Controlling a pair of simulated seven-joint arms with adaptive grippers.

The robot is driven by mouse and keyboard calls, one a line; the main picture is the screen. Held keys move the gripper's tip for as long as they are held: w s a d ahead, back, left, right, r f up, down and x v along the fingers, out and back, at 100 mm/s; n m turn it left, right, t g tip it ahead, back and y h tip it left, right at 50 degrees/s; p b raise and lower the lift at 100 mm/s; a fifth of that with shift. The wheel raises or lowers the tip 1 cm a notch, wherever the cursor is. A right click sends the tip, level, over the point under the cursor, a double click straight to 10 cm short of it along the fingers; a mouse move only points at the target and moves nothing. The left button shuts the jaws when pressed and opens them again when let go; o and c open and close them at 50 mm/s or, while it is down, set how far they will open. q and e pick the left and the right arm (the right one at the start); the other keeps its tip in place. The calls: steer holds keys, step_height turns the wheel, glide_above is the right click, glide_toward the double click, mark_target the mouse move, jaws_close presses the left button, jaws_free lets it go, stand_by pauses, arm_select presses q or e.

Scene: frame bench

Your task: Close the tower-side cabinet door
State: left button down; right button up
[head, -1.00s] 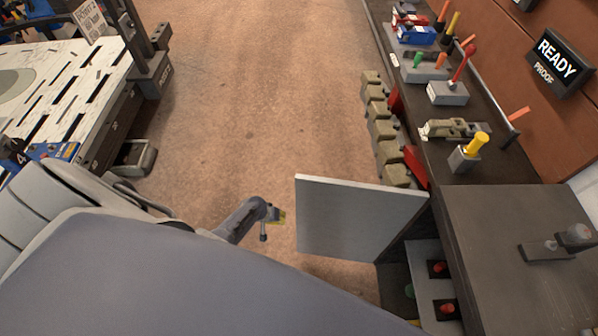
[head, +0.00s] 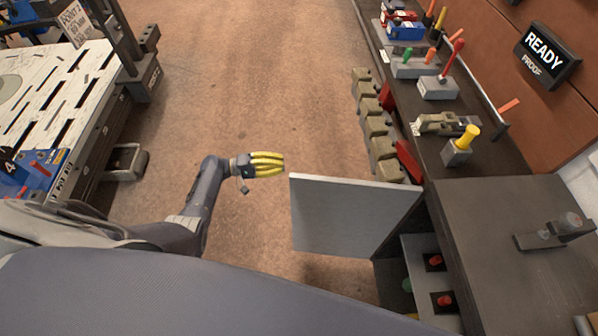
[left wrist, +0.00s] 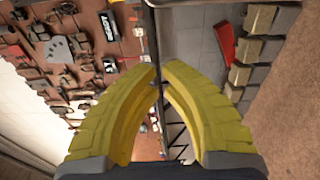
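The grey cabinet door (head: 345,218) stands open in the head view, sticking out to the left from the dark cabinet (head: 500,225) under the counter. Its free edge faces left and its far side joins the cabinet at the right. My left gripper (head: 283,163) has yellow fingers pointing right, just left of and slightly above the door's free upper corner in the picture. A small gap shows between them; depth is hard to judge. In the left wrist view the left gripper's fingertips (left wrist: 160,68) come together with nothing seen held. My right gripper is not in view.
The open cabinet shows red knobs (head: 445,300) inside. Olive blocks (head: 378,130) and red pieces line the bench front beyond the door. Tools stand on the counter (head: 470,185). A slotted white table (head: 60,85) is at left. The floor (head: 250,80) between is clear.

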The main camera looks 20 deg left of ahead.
arm_select(q)
steer(key=s+x, duration=0.1)
steer(key=x, duration=0.9)
steer(key=shift+s+a+f+g, duration=0.1)
steer(key=shift+s+a+g, duration=0.1)
steer(key=shift+s, duration=0.75)
steer(key=shift+s+a+g, duration=0.1)
steer(key=shift+s+g, duration=0.1)
steer(key=shift+s, duration=0.75)
